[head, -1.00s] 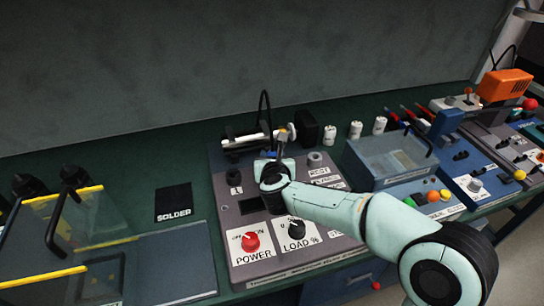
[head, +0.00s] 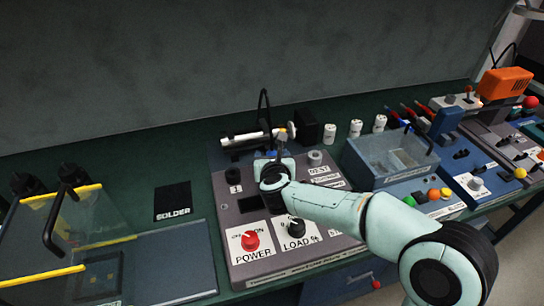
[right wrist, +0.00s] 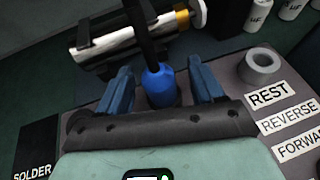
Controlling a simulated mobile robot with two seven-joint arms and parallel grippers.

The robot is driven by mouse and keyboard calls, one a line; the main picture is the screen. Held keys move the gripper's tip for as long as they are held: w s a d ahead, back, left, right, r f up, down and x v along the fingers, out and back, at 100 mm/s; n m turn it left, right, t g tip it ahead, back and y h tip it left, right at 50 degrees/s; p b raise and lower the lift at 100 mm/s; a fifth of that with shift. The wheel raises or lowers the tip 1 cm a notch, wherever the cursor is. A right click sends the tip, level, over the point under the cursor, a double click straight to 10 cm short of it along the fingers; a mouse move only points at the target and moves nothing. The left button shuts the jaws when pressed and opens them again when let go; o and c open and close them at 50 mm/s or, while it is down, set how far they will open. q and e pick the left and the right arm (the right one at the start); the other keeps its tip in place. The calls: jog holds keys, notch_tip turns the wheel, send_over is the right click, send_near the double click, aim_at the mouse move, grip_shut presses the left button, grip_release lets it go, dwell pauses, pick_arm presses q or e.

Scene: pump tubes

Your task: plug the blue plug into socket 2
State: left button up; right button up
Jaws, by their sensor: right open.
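My right gripper (head: 272,160) is over the grey panel (head: 225,232). In the right wrist view its two blue fingers (right wrist: 163,88) are open, one on each side of the blue plug (right wrist: 160,87). A gap shows between the plug and each finger. The plug stands upright, and its black cable (right wrist: 143,32) rises from its top. The plug's lower end and whatever is under it are hidden by my gripper. My left gripper is not in view.
A grey ring (head: 315,158) by the REST label is right of the gripper. POWER (head: 250,240) and LOAD (head: 296,228) knobs sit in front. A clear box (head: 390,155) stands right, and a black SOLDER mat (head: 173,200) lies left.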

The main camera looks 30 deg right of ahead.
jog(key=shift+s+a+f, duration=0.1)
jog(key=shift+s+a, duration=0.1)
jog(key=shift+s, duration=0.1)
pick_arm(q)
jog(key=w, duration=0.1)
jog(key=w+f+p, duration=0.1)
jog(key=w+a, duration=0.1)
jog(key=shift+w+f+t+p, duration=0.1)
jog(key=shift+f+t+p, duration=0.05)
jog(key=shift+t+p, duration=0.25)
pick_arm(e)
jog(key=v, duration=1.2)
jog(key=shift+s+a, duration=0.15)
jog(key=shift+s, duration=0.15)
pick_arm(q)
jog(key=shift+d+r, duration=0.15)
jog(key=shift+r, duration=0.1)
pick_arm(e)
jog(key=shift+r, duration=0.25)
